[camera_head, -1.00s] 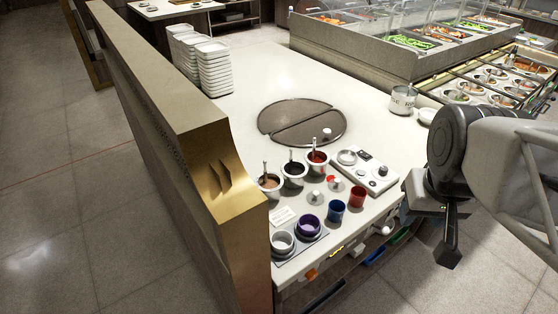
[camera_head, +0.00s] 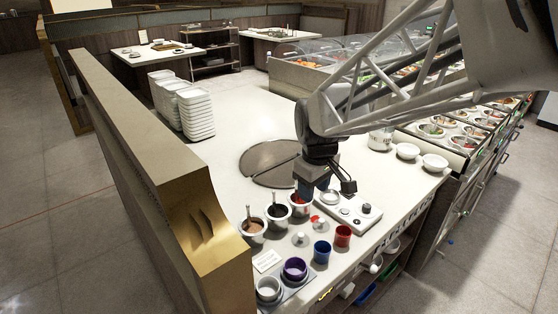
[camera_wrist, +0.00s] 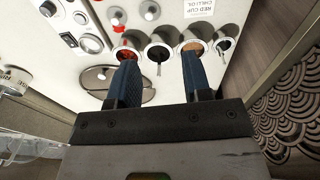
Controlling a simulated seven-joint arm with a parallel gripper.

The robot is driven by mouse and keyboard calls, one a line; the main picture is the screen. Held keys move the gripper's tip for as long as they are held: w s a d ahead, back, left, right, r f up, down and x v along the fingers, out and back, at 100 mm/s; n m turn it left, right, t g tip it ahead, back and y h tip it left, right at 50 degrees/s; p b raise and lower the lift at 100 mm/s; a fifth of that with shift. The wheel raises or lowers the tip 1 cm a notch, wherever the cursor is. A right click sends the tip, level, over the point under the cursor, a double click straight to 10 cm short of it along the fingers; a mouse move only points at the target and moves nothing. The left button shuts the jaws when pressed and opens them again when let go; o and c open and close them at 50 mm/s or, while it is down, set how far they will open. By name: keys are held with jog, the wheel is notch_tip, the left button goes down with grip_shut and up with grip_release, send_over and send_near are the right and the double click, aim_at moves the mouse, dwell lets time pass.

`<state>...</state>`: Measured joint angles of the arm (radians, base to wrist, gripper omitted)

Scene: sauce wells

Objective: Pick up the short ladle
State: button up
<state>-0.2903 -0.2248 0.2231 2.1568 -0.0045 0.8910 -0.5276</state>
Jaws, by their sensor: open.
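Three white sauce wells stand in a row in the head view: one with brown sauce (camera_head: 253,227), one with dark sauce (camera_head: 278,213) and one with red sauce (camera_head: 299,203). Thin ladle handles rise from the brown well (camera_head: 248,212) and the dark well (camera_head: 274,197). I cannot tell which ladle is the short one. My gripper (camera_head: 328,191) is open and empty, above the counter near the red well. In the wrist view its fingers (camera_wrist: 159,62) are apart, with a ladle handle (camera_wrist: 158,68) visible between them; the fingers partly cover the wells.
A white control panel with knobs (camera_head: 347,210) lies right of the wells. Blue (camera_head: 321,252) and red (camera_head: 343,236) cups stand in front. A purple bowl (camera_head: 294,269) is near the front edge. A tall partition (camera_head: 165,185) bounds the left.

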jog(key=w+a+f+n, duration=0.35)
jog(key=w+a, duration=0.25)
jog(key=a, duration=0.2)
jog(key=n+g, duration=0.1)
jog(key=n, duration=0.2)
send_near(248, 205)
notch_tip(248, 205, down, 5)
jog(key=shift+w+a+f, duration=0.1)
jog(key=shift+w+a, duration=0.1)
jog(key=shift+f, duration=1.25)
jog(key=shift+f, duration=2.6)
grip_shut()
